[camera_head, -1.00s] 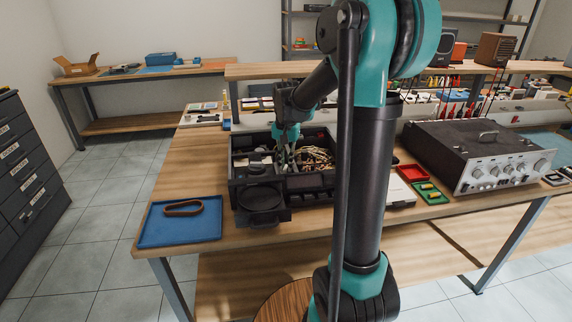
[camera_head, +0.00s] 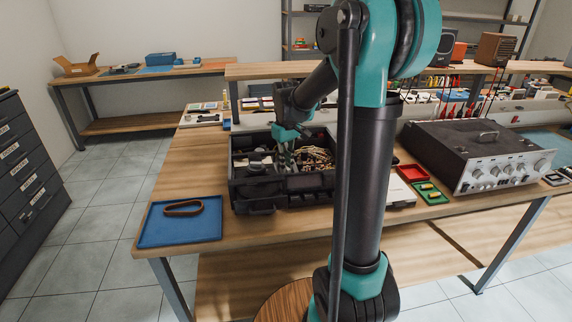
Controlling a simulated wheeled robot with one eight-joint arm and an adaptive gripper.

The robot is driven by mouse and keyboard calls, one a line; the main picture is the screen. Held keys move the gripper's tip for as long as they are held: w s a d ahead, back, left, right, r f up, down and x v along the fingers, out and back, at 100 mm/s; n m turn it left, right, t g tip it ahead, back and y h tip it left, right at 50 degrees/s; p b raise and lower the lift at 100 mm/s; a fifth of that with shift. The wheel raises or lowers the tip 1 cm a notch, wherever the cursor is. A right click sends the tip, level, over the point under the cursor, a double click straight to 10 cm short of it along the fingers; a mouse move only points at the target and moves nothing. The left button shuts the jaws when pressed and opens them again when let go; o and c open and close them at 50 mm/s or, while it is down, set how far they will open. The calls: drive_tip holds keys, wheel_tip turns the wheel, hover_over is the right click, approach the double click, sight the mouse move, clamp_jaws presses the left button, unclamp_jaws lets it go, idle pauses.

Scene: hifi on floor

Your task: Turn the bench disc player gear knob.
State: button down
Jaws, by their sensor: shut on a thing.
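The bench disc player (camera_head: 312,183) is a black open-topped unit on the wooden bench, with wiring and parts showing inside. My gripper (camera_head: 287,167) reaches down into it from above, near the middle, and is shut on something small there. This is where the gear knob appears to be, but the fingers hide it and I cannot make out its angle. The dark disc tray (camera_head: 262,206) is at the front left of the player, mostly drawn in, with only a short front part showing.
A blue tray (camera_head: 152,230) with a brown belt (camera_head: 184,207) lies at the bench's front left corner. A black amplifier (camera_head: 478,150) stands at the right. Red (camera_head: 411,172) and green (camera_head: 429,197) trays lie between. My arm column blocks part of the view.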

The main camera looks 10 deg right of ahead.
drive_tip(key=n, duration=1.2)
drive_tip(key=shift+n, duration=0.3)
idle(0.4)
drive_tip(key=c, duration=1.6)
unclamp_jaws()
drive_tip(key=shift+o, duration=0.2)
wheel_tip(320, 180, up, 12)
